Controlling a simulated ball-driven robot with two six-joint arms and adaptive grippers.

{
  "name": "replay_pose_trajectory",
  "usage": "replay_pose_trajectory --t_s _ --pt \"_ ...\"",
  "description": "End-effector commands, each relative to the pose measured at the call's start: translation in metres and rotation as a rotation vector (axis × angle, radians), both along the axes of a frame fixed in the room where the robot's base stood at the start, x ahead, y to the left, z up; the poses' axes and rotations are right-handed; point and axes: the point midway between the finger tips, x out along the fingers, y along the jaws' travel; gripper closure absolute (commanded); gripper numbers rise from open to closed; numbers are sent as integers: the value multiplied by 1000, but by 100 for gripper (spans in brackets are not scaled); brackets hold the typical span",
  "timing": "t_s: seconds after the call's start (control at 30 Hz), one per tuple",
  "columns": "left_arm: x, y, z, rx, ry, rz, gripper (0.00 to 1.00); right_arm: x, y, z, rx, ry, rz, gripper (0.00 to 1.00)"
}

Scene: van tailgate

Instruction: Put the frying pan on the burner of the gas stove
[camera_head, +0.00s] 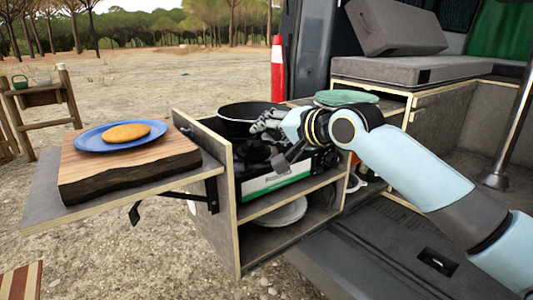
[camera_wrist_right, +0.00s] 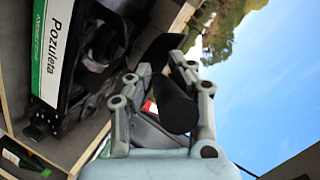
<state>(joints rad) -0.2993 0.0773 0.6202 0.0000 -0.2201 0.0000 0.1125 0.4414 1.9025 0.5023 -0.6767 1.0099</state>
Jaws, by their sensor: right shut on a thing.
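The black frying pan (camera_head: 240,122) is at the top of the open cabinet, above the far part of the gas stove (camera_head: 275,181). I cannot tell whether it touches the stove. The stove has a dark top and a white front with a green stripe; its lettered front also shows in the right wrist view (camera_wrist_right: 49,52). My right gripper (camera_head: 265,124) is shut on the pan's dark handle (camera_wrist_right: 175,108), which lies between its fingers. My gripper and wrist hide part of the stove top and the burner. My left gripper is not in view.
A wooden board (camera_head: 125,170) with a blue plate (camera_head: 88,138) and a tan round food sits on the left flap. A pale green plate (camera_head: 346,98) lies right of the pan. White plates (camera_head: 280,214) lie on the lower shelf. Cabinet walls surround the stove.

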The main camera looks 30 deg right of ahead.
Motion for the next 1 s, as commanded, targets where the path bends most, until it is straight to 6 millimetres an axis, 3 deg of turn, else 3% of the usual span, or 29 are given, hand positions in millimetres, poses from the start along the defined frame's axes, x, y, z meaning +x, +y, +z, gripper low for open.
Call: replay_pose_trajectory --t_s 0.13,0.37,0.73,0.77,0.9,1.0 --pt "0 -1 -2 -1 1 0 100 3 1 -7 0 -2 1 100" --pt "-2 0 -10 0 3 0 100 3 0 -40 -1 -2 0 100" --pt "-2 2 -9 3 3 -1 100 3 0 -43 0 -4 0 100" --pt "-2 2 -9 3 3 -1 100 3 0 -44 0 0 0 79" --pt "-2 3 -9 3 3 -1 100 3 0 -44 0 0 0 60" --pt "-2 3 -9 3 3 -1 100 3 0 -44 0 0 0 57"
